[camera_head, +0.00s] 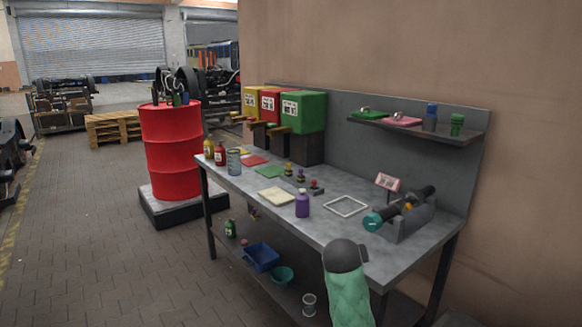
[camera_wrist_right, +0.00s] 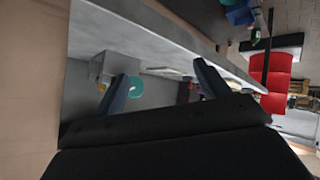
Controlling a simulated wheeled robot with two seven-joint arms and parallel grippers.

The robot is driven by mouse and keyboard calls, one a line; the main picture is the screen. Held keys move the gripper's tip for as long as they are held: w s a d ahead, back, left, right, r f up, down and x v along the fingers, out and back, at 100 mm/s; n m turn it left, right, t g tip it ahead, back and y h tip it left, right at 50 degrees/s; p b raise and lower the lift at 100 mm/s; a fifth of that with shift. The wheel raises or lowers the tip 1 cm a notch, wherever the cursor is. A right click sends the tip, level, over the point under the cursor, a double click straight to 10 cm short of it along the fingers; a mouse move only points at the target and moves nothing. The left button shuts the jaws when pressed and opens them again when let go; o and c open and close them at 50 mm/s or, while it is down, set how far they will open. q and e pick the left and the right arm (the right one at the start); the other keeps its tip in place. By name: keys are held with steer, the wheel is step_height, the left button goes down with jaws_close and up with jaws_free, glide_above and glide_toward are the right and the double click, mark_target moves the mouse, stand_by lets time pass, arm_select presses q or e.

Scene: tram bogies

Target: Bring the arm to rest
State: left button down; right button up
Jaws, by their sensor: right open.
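My right gripper (camera_wrist_right: 166,84) shows in the right wrist view, with its two dark fingers spread wide apart and nothing between them. It points toward the grey workbench (camera_head: 325,225), whose top also shows beyond the fingers. A green-covered part of my arm with a dark grey end rises at the bottom of the head view and hides part of the bench's front. My left gripper is in neither view.
On the bench stand a grey tool holder (camera_head: 405,222) with a teal-ended tool (camera_head: 373,221), a purple bottle (camera_head: 302,205) and a white frame (camera_head: 346,207). A shelf (camera_head: 420,131) hangs behind.

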arm_select(q)
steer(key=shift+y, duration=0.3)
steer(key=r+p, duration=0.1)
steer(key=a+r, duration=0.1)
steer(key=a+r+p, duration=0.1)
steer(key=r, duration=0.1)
steer(key=shift+p, duration=0.35)
arm_select(e)
steer(key=s+f+g+y, duration=0.1)
steer(key=s+f, duration=0.7)
steer(key=s, duration=0.8)
steer(key=s+a+f+n+g+y, duration=0.1)
steer(key=s+f+g, duration=0.3)
steer(key=s+f, duration=0.5)
steer(key=s+a+f+g+y, duration=0.1)
steer(key=s+f, duration=0.8)
steer(key=s, duration=1.4)
steer(key=shift+s+g+y, duration=0.4)
steer(key=shift+g+y, duration=0.5)
steer(key=shift+y, duration=0.2)
